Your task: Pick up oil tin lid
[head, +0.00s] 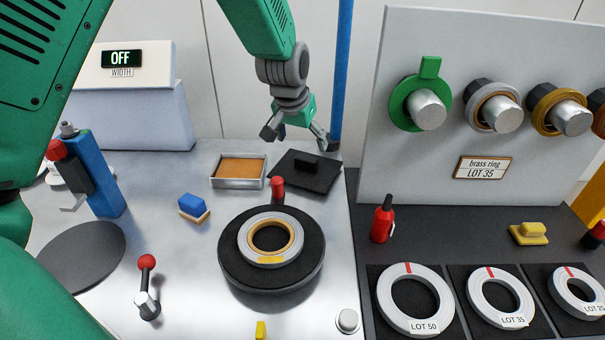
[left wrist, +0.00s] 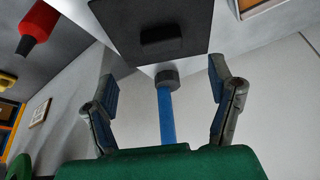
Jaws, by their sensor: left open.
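The oil tin lid, a flat black square plate with a small black block handle (head: 305,168), lies on the metal table just right of the open shallow tin (head: 238,183) with its orange-brown filling. In the left wrist view the lid (left wrist: 190,20) shows at the top, its handle roughly centred between my fingers. My left gripper (head: 298,138) is open and empty, apart from the lid, above and behind it. Its two spread fingers also show in the left wrist view (left wrist: 161,75). My right gripper is not in view.
A blue post (head: 341,75) stands close behind the lid, right of my left gripper. A grey panel with ring spools (head: 420,170) rises at the right. A black round stand (head: 270,285) holding rings and a red-topped knob (head: 277,187) are in front. A blue-and-tan block (head: 193,208) lies left.

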